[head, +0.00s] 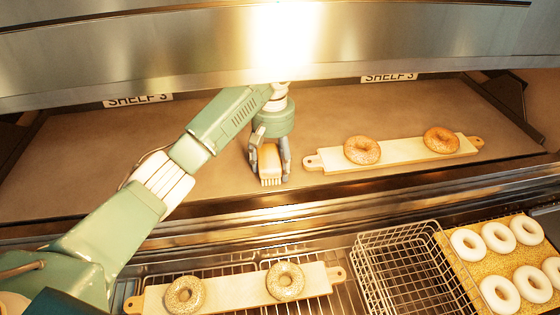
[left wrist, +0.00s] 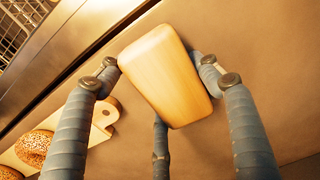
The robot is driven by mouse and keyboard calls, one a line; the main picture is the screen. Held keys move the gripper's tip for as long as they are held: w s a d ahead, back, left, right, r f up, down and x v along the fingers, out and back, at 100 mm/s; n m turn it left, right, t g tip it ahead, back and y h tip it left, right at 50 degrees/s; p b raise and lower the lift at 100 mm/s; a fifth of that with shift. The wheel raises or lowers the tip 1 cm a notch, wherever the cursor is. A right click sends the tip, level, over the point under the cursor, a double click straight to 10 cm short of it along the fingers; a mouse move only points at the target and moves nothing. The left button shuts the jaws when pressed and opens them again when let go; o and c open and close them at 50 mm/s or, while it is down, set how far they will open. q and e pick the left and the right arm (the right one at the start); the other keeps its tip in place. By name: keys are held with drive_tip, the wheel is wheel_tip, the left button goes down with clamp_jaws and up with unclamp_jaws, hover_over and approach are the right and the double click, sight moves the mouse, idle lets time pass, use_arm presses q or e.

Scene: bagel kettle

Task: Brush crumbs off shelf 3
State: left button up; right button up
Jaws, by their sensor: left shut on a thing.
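Shelf 3 (head: 75,165) is a brown deck with "SHELF 3" labels (head: 138,100) along its back. My left gripper (head: 270,172) is over the front middle of the shelf. It is shut on a brush (head: 270,180) with a light wooden block and pale bristles pointing down toward the shelf front. The left wrist view shows the wooden block (left wrist: 165,75) between my grey fingers; the bristles are hidden there. I cannot tell whether the bristles touch the deck. No crumbs are clearly visible. My right gripper is not in view.
A board (head: 400,156) with two bagels (head: 362,150) lies on the shelf, right of the brush. Below the shelf edge are another board (head: 235,291) with two seeded bagels on a rack, an empty wire basket (head: 405,270) and a tray (head: 455,265) of pale rings. The shelf's left part is clear.

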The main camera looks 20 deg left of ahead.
sight(239, 176)
use_arm(q)
drive_tip(key=shift+s+a, duration=0.45)
drive_tip(key=shift+a, duration=0.5)
drive_tip(key=shift+s+a, duration=0.45)
drive_tip(key=shift+a, duration=0.5)
drive_tip(key=shift+s+a, duration=0.45)
drive_tip(key=shift+a, duration=0.5)
drive_tip(key=shift+s+a+f, duration=0.1)
drive_tip(key=shift+s+a, duration=0.3)
drive_tip(key=shift+a, duration=0.35)
drive_tip(key=shift+s+a, duration=0.4)
drive_tip(key=shift+a, duration=0.35)
drive_tip(key=shift+w+r, duration=0.1)
drive_tip(key=shift+r, duration=2.95)
drive_tip(key=shift+r, duration=0.1)
wheel_tip(239, 176, up, 3)
drive_tip(key=shift+f, duration=0.1)
drive_tip(key=shift+f, duration=0.1)
